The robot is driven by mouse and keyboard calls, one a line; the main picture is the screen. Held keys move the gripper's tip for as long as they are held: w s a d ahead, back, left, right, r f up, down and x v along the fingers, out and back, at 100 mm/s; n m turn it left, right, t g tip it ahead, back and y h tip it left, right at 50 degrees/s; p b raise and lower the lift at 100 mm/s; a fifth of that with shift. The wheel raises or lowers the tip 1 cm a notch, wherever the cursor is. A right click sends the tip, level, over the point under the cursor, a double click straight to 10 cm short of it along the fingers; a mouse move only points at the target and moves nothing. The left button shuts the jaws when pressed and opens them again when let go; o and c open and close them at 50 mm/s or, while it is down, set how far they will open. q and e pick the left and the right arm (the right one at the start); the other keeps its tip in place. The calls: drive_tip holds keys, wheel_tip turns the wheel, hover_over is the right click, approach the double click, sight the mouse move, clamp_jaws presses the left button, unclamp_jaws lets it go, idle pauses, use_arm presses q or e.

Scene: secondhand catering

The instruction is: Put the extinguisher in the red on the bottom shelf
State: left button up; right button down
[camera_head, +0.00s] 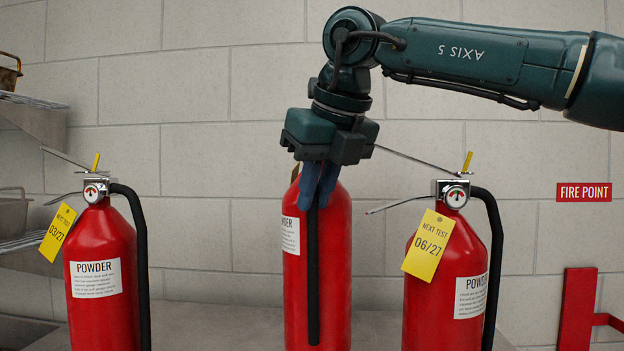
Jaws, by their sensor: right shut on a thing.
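Three red powder extinguishers stand in a row: a left one (100,265), a middle one (335,265) and a right one (430,290). The left one has a yellow tag reading 03/27, and the right one's tag reads 06/27. Both show small round gauges, the left (91,191) and the right (456,197), whose needles are too small to read surely. My right gripper (318,190) points down and is shut on the middle extinguisher's top, hiding its gauge. All the bases are below the view. My left gripper is not in view.
A metal rack (30,245) with several levels stands at the left edge, holding a metal pan (14,215) and a brownish basket (9,76). A FIRE POINT sign (584,192) hangs on the block wall. A red stand (577,310) is at the lower right.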

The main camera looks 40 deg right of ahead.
sight(315, 231)
drive_tip(key=shift+w+f, duration=0.1)
drive_tip(key=shift+f, duration=2.6)
drive_tip(key=c, duration=1.8)
unclamp_jaws()
drive_tip(key=shift+a+f, duration=0.1)
drive_tip(key=shift+f, duration=0.3)
drive_tip(key=o, duration=0.4)
drive_tip(key=shift+s+a+r, duration=0.1)
drive_tip(key=shift+s, duration=0.1)
